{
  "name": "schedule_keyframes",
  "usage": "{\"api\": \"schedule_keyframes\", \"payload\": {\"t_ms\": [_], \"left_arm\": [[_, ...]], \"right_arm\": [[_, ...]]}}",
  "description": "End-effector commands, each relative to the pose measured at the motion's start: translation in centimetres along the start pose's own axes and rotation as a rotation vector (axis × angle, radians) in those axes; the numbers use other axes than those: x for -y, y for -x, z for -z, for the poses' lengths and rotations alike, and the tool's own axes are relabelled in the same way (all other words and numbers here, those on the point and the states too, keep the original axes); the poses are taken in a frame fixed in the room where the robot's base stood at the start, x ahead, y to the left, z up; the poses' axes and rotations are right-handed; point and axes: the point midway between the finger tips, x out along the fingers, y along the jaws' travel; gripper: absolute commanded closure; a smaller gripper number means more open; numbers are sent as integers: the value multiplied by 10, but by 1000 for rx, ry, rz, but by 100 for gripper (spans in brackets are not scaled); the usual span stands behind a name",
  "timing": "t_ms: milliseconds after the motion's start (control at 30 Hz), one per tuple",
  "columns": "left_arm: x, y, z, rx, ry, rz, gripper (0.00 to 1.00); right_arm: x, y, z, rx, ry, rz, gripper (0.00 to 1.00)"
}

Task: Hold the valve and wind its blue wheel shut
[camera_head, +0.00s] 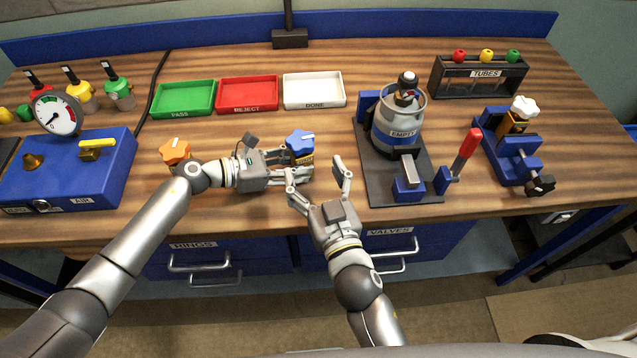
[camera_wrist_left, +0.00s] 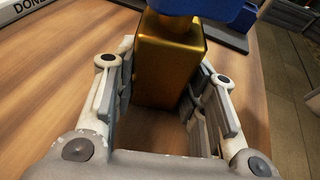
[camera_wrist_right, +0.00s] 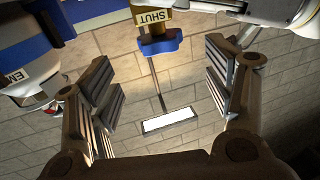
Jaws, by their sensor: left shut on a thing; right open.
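The valve has a brass block body (camera_wrist_left: 168,62) and a blue wheel (camera_head: 300,142) on top. My left gripper (camera_head: 306,175) comes in from the left, low along the bench, with its fingers on both sides of the body. The left wrist view shows the body between these fingers, the wheel (camera_wrist_left: 215,10) above. In the right wrist view a yellow band marked SHUT (camera_wrist_right: 153,19) lies beside the blue wheel (camera_wrist_right: 158,45). My right gripper (camera_head: 318,180) is open and empty in front and to the right of the valve, fingers spread, apart from the wheel.
An orange-wheeled valve (camera_head: 175,151) stands left, near the blue air box (camera_head: 110,180). Green (camera_head: 183,98), red (camera_head: 248,94) and white (camera_head: 315,90) trays lie behind. A dark fixture plate (camera_head: 395,185) with an EMPTY-labelled vessel (camera_head: 399,125) stands close on the right.

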Motion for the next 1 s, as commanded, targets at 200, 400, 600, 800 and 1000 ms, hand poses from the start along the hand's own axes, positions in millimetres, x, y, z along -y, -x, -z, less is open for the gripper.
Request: {"api": "schedule_keyframes", "payload": {"t_ms": [200,400,600,800,1000], "left_arm": [[1,0,2,-3,2,2,74],[1,0,2,-3,2,2,74],[0,0,2,-3,2,1,74],[0,0,2,-3,2,1,74],[0,0,1,-2,2,1,74]], "right_arm": [[0,20,0,1,0,-1,26],[0,24,0,-1,1,-1,26],[0,24,0,-1,1,0,26],[4,22,2,-21,2,43,26],[13,17,7,-78,-3,200,26]]}}
